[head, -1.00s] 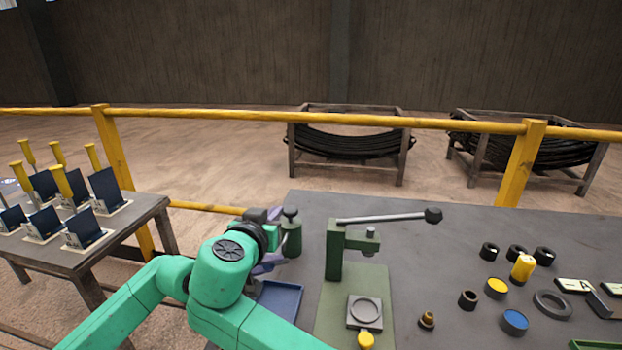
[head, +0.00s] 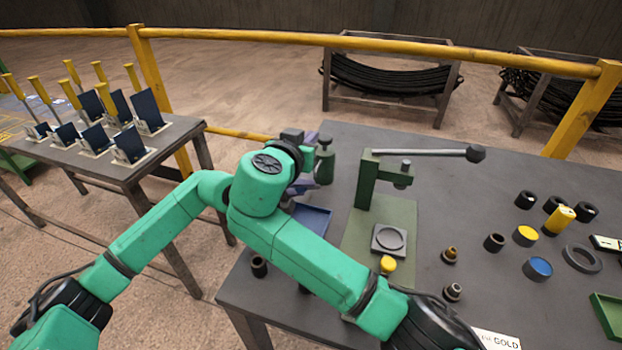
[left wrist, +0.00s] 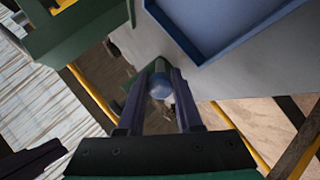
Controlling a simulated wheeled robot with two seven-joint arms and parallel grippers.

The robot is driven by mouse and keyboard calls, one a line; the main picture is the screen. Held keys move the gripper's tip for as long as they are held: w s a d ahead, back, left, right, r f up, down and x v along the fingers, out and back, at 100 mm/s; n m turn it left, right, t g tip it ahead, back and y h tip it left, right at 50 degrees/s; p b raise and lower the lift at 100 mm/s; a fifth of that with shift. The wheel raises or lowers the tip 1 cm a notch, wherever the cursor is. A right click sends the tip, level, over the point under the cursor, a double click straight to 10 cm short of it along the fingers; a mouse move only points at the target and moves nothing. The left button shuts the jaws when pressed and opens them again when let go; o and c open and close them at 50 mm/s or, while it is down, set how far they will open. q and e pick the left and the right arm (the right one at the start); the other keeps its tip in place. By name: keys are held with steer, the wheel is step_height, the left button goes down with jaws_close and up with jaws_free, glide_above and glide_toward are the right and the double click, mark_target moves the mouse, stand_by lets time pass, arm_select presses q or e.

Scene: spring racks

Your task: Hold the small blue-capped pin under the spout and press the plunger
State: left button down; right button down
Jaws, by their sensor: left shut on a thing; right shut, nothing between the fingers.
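The dispenser, a green body with a dark plunger knob (head: 325,155), stands at the table's back left edge. My left gripper (head: 302,187) is low beside it, just left of its base, partly hidden by my arms. In the left wrist view its dark fingers (left wrist: 158,92) are shut on the small pin, whose round blue cap (left wrist: 160,88) shows between them. A green part shows just behind the cap; whether the pin is exactly under the spout I cannot tell. My right gripper (head: 309,139) is shut and empty, close left of the plunger knob at about its height; I see no clear contact.
A blue tray (head: 314,215) lies in front of the dispenser; it also shows in the left wrist view (left wrist: 205,58). A green press with a long lever (head: 368,180) stands to the right. Caps, rings and small fittings are spread farther right. A side table (head: 178,135) stands left.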

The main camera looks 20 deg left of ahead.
stand_by(0.4)
arm_select(q)
steer(key=shift+v, duration=1.3)
steer(key=shift+b+v, duration=0.75)
steer(key=shift+v, duration=0.45)
steer(key=shift+b+v, duration=1.1)
steer(key=shift+v, duration=0.1)
steer(key=shift+s+a, duration=0.15)
steer(key=shift+s, duration=0.1)
steer(key=shift+r, duration=0.2)
steer(key=shift+s+f, duration=0.1)
